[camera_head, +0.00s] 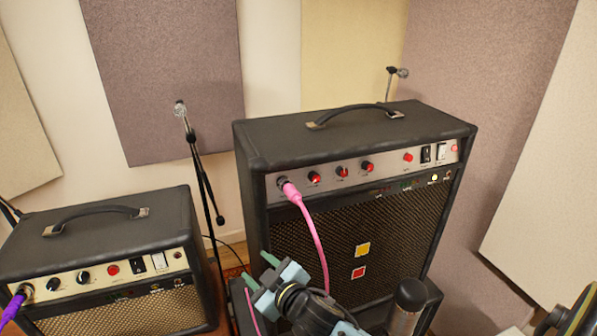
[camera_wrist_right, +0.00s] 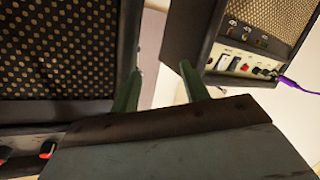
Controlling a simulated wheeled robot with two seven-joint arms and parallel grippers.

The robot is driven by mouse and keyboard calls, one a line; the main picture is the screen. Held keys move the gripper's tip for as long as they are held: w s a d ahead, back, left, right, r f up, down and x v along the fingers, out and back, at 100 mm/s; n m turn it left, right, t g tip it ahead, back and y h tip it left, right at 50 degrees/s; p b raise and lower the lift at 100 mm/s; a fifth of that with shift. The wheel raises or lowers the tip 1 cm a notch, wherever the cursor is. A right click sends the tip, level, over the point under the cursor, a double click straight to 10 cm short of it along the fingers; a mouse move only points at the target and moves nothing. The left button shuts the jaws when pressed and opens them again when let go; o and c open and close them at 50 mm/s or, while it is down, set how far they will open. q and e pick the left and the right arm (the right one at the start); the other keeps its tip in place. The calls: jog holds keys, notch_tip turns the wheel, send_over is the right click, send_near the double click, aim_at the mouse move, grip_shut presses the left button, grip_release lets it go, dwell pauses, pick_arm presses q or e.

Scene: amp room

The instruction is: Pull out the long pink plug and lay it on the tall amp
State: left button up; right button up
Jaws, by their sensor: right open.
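The pink plug (camera_head: 291,192) sits in the jack at the left end of the tall amp's light control panel. Its pink cable hangs down in front of the grille and passes behind my right arm. The tall black amp (camera_head: 340,139) stands upright with a flat top and a black handle. My right gripper (camera_head: 261,272) is open and empty, low in front of the tall amp's left side, below the plug and apart from it. Its green fingers (camera_wrist_right: 160,88) show spread in the right wrist view; the pink plug does not show there. My left gripper is not in view.
A smaller amp (camera_head: 100,240) stands at the left with a purple plug (camera_head: 19,297) in its panel; that plug also shows in the wrist view (camera_wrist_right: 286,81). A microphone stand (camera_head: 203,177) rises between the amps. The tall amp's handle (camera_head: 353,112) crosses its otherwise bare top.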

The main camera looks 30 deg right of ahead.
jog(key=s+a+r+n+t+y+p, duration=0.1)
jog(key=a+r+n+t+y+p, duration=0.15)
jog(key=r, duration=0.85)
jog(key=s+a+r+n+t+y+p, duration=0.1)
jog(key=a+r+n+y, duration=0.2)
jog(key=r, duration=0.9)
jog(key=s+a+r+n+t+y+p, duration=0.15)
jog(key=r+y, duration=0.25)
jog(key=r, duration=0.7)
jog(key=s+a+r+n+g+y, duration=0.25)
jog(key=a+n+g+y, duration=0.2)
jog(key=n, duration=0.25)
jog(key=s+a+r+n+g+y, duration=0.2)
jog(key=a+r+n+g+y, duration=0.1)
jog(key=n+g+y, duration=0.3)
jog(key=n+g+h, duration=0.7)
jog(key=h, duration=1.5)
send_near(292, 188)
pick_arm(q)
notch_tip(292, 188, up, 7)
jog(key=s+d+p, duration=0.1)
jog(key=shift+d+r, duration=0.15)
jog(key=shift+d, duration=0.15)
pick_arm(e)
jog(key=x, duration=0.9)
jog(key=shift+f, duration=0.1)
